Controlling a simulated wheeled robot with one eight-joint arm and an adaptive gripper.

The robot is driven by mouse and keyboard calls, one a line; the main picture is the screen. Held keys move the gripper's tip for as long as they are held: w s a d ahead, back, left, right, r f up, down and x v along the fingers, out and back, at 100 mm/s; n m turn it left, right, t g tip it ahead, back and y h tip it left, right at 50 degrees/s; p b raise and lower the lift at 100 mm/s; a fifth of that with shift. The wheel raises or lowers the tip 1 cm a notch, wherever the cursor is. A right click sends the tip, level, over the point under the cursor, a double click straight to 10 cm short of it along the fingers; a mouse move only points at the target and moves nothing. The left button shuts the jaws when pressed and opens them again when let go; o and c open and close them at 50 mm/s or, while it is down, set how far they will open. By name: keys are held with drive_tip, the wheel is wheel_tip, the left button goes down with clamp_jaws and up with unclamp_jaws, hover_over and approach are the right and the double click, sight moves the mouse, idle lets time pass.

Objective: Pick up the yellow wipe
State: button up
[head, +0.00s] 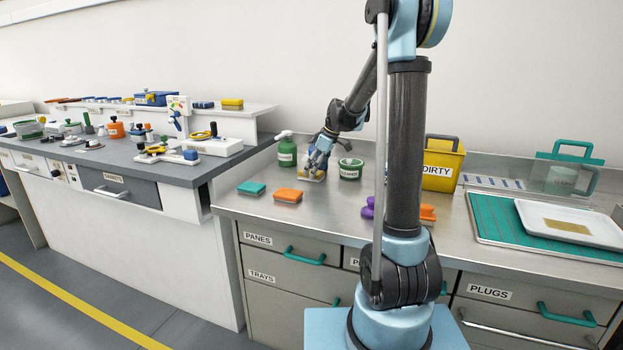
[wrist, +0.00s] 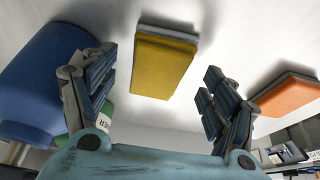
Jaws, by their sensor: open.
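The yellow wipe (wrist: 163,65) is a flat block with a grey layer along one edge. In the wrist view it lies on the pale counter, ahead of my gripper and between the directions of its two fingers. My gripper (wrist: 158,98) is open and empty, its fingers spread on either side, with a gap to the wipe. In the head view my gripper (head: 317,165) is low over the steel counter, between a green bottle and a green pot. There it largely hides the wipe.
A blue round container (wrist: 45,75) stands close by the left finger. An orange block (wrist: 287,95) lies at right. On the counter are a green spray bottle (head: 287,153), a green pot (head: 350,169), a teal block (head: 251,188) and a yellow DIRTY bin (head: 441,168).

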drive_tip(key=shift+a+f, duration=0.15)
drive_tip(key=shift+f, duration=0.35)
drive_tip(key=c, duration=1.1)
drive_tip(key=shift+o, duration=0.2)
